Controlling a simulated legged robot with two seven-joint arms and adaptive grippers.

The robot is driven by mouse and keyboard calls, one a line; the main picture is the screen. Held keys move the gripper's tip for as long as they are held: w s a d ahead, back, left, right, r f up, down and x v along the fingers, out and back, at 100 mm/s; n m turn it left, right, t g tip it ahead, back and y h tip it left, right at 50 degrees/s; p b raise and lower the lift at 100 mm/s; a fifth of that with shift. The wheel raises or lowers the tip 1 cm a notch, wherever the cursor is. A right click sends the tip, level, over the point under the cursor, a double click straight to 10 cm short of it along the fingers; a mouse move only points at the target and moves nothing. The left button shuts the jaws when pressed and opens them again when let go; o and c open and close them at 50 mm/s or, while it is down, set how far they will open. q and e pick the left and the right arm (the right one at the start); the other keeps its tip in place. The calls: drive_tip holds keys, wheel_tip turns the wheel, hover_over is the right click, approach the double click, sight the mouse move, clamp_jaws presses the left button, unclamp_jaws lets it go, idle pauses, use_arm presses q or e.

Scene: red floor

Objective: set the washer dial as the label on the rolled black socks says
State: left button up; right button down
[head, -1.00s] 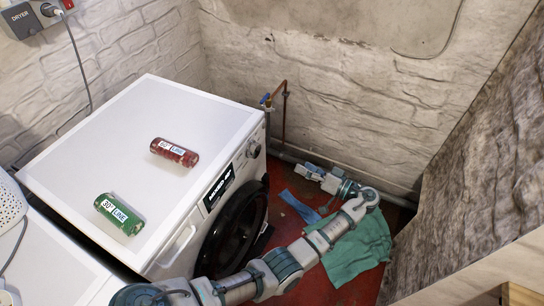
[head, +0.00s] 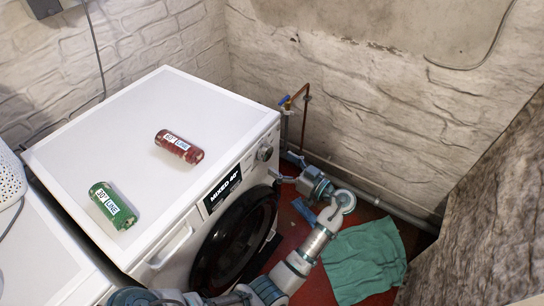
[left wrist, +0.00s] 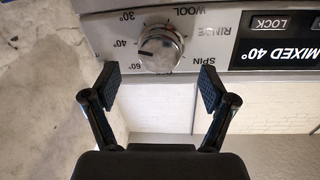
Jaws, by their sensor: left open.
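The silver washer dial (head: 264,153) sits at the right end of the white washer's front panel. The display (head: 223,188) reads MIXED 40°. My left gripper (left wrist: 158,88) is open and empty in front of the dial, fingers apart and not around it. A red roll (head: 179,146) and a green roll (head: 112,206) with labels lie on the washer. No black roll shows. My right gripper is out of view.
The washer top (head: 150,110) is mostly clear. A green cloth (head: 364,262) lies on the red floor. A copper pipe with a blue valve (head: 285,100) stands by the back wall. A rough wall closes the right side. A white basket (head: 8,180) is at the left edge.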

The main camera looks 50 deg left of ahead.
sight(268, 155)
use_arm(q)
drive_tip(key=x, duration=0.5)
drive_tip(key=shift+c, duration=0.3)
